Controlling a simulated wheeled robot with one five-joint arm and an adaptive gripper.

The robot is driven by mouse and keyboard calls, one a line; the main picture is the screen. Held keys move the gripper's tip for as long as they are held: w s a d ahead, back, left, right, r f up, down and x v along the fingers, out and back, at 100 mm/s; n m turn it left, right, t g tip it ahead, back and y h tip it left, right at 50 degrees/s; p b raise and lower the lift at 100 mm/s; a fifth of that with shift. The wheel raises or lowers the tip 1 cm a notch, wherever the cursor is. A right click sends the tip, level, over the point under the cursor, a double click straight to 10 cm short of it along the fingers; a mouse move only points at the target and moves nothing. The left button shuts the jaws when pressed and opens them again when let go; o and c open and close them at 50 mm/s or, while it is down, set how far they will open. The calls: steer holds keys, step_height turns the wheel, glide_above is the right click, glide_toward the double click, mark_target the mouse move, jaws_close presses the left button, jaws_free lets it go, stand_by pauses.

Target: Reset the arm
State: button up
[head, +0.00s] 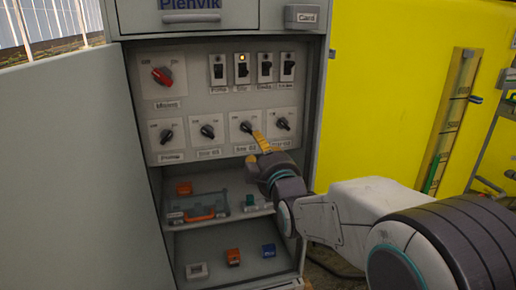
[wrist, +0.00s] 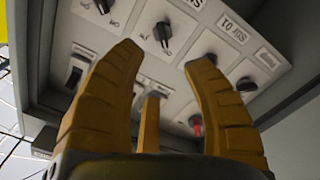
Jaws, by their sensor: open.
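My gripper (head: 260,148) is in front of the lower knob row of the grey control panel (head: 205,100), just below the third knob from the left (head: 246,127). In the wrist view its yellow fingers (wrist: 163,52) are spread, with nothing held between them. A black knob (wrist: 162,34) lies beyond the gap; I cannot tell whether a fingertip touches it. My arm reaches in from the lower right, bent towards the panel. The red main switch (head: 163,75) is at the panel's upper left and also shows in the wrist view (wrist: 196,125).
The open cabinet door (head: 65,170) fills the left; a yellow tank (head: 390,90) stands right.

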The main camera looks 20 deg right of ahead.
steer(key=s+r+m+g+p, duration=0.4)
steer(key=s+r+g+p, duration=0.3)
steer(key=s+r+p, duration=0.5)
steer(key=s+r+m+g+p, duration=0.5)
steer(key=s+r+p, duration=0.7)
steer(key=s+p, duration=0.8)
steer(key=g+p, duration=0.2)
steer(key=p, duration=0.8)
steer(key=shift+s+r+g, duration=0.15)
steer(key=shift+r+g, duration=0.05)
steer(key=shift+g, duration=0.1)
steer(key=shift+o, duration=0.3)
